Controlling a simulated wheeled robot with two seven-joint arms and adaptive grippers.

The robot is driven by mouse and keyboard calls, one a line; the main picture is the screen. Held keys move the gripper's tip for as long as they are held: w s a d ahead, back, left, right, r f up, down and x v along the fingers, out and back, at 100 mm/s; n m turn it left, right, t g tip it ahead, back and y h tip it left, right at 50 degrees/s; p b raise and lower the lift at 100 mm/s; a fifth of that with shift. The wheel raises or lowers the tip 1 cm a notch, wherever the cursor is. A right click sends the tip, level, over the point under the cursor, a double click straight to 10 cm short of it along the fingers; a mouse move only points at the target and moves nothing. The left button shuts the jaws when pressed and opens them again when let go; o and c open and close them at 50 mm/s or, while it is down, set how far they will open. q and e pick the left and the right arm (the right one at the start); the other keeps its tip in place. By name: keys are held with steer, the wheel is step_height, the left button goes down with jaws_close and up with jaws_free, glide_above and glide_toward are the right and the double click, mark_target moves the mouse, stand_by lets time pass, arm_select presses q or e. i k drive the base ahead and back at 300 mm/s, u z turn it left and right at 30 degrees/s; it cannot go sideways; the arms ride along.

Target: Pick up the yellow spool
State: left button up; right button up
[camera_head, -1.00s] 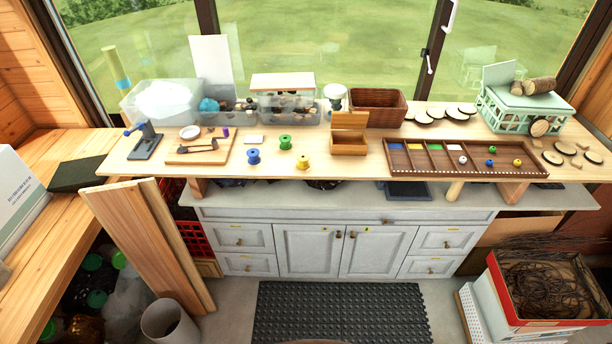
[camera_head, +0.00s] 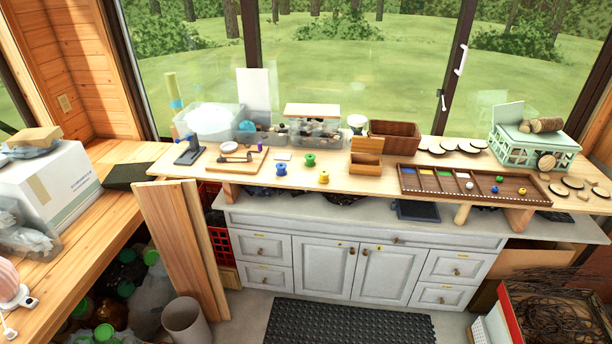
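The yellow spool (camera_head: 323,177) stands upright on the wooden tabletop (camera_head: 349,190), near its front edge. A green spool (camera_head: 310,160) stands behind it and a blue spool (camera_head: 281,169) stands to its left. All three are apart from each other. An open wooden box (camera_head: 366,165) is to the right of the yellow spool. Neither of my grippers shows in the head view.
A dark sectioned tray (camera_head: 475,185) with small balls lies at the right. A board with tools (camera_head: 236,160) and a small clamp-like stand (camera_head: 188,151) are at the left. Clear bins and a brown basket (camera_head: 394,135) line the back. Planks (camera_head: 182,240) lean at the left front.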

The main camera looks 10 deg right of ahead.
mark_target(324, 173)
steer(key=u, duration=0.45)
steer(key=i, duration=0.8)
steer(key=u, duration=0.3)
